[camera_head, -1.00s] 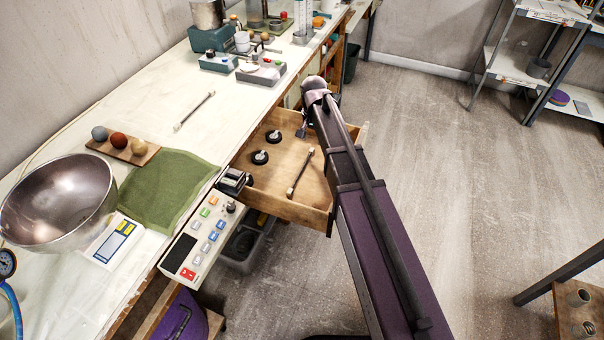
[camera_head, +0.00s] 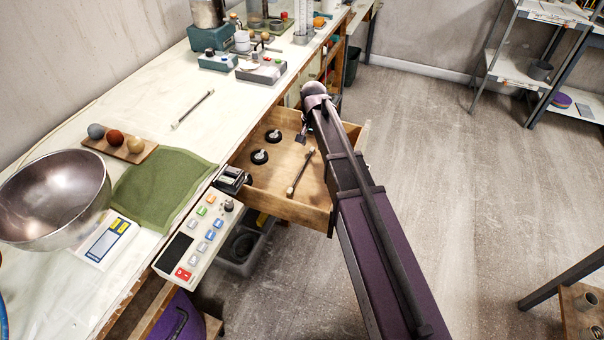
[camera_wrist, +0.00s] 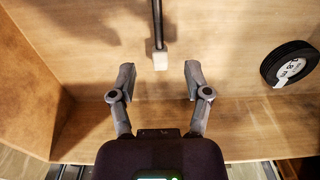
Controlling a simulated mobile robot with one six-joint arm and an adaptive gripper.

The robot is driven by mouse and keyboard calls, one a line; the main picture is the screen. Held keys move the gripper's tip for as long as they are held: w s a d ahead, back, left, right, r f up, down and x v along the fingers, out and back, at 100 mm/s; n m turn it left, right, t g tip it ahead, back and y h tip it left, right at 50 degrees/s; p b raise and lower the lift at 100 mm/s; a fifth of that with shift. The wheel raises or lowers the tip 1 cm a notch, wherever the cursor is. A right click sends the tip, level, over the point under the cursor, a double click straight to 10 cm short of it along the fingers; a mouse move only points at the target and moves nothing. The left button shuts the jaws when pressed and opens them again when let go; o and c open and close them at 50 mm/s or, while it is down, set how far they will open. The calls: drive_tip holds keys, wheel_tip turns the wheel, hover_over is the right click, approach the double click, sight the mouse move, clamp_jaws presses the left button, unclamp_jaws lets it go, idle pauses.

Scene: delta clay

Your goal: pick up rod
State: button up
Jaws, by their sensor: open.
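A thin dark rod (camera_head: 301,172) with pale end blocks lies in the open wooden drawer (camera_head: 280,206). In the wrist view the rod (camera_wrist: 157,25) runs up and out of the frame, and its pale end block sits just ahead of the space between my fingertips. My gripper (camera_wrist: 158,75) is open and empty, with one finger on each side of the rod's line. In the head view my arm hides most of the gripper above the drawer. A second, similar rod (camera_head: 193,109) lies on the white bench top.
Two black discs (camera_head: 260,157) (camera_head: 273,136) lie in the drawer left of the rod; one black roll (camera_wrist: 289,64) shows at right in the wrist view. The drawer walls enclose the rod. A button panel (camera_head: 205,238) stands by the drawer's front left.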

drive_tip(key=shift+f+b, duration=0.9)
drive_tip(key=shift+f, duration=0.3)
drive_tip(key=shift+c, duration=0.2)
clamp_jaws()
